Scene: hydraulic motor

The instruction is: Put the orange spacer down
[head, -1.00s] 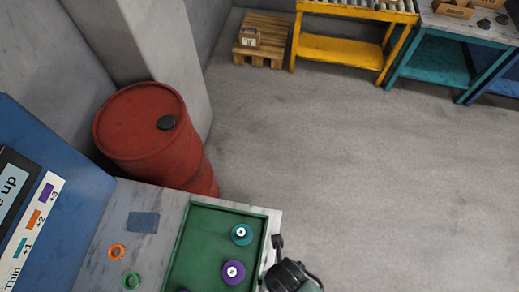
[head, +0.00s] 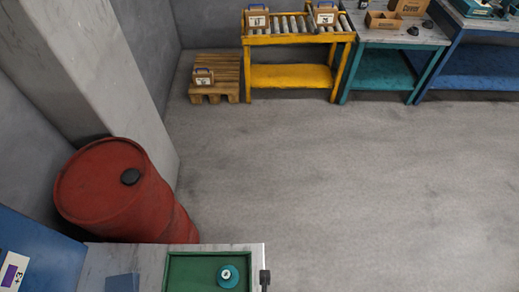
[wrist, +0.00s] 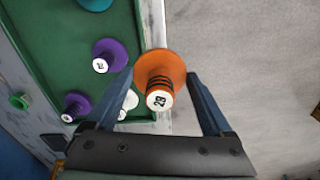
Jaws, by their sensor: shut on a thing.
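The orange spacer (wrist: 158,67) is a flanged spool with dark bands and a white numbered end. It shows in the wrist view between the two fingers of my gripper (wrist: 160,80), which is shut on it. In that view it appears over the edge of the bench, with the green tray to its left and floor to its right. Its height above the bench cannot be told. The head view does not show the spacer or clearly show my gripper.
The green tray (head: 190,272) holds a teal spool (head: 228,275) and purple spools (wrist: 108,55). A green ring (wrist: 18,101) lies left of the tray. A red barrel (head: 115,190) stands behind the bench. Tables and a yellow roller stand (head: 290,76) are at the back; floor between is clear.

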